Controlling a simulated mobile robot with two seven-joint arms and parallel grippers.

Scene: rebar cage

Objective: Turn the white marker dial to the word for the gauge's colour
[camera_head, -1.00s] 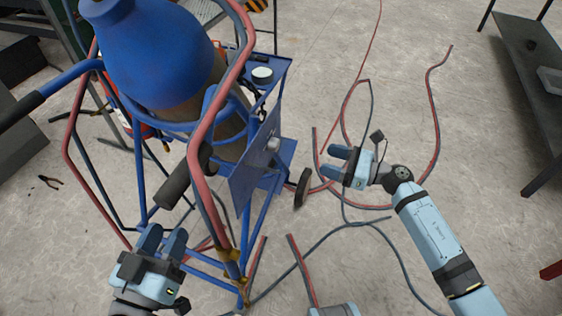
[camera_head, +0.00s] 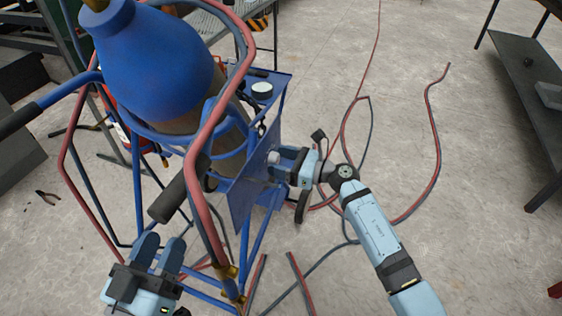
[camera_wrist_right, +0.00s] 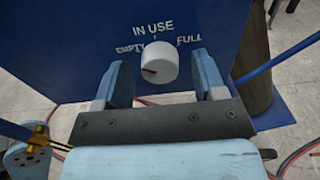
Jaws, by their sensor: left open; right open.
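The white marker dial (camera_wrist_right: 158,62) sits on a blue panel (camera_wrist_right: 75,50) in the right wrist view. The words IN USE stand above it, EMPTY to its left and FULL to its right. A red mark on the dial points left and a little down, nearest EMPTY. My right gripper (camera_wrist_right: 163,78) is open, its blue fingers on either side of the dial with gaps visible. In the head view the dial (camera_head: 273,157) is partly hidden by it. A round white-faced gauge (camera_head: 262,90) lies above the panel; its colour cannot be read. My left gripper (camera_head: 158,253) is open and empty.
A blue gas cylinder (camera_head: 150,55) stands in a blue trolley frame with red and dark hoses, close to my left gripper. Hoses (camera_head: 437,140) lie on the concrete floor. A dark table (camera_head: 530,75) stands at the right.

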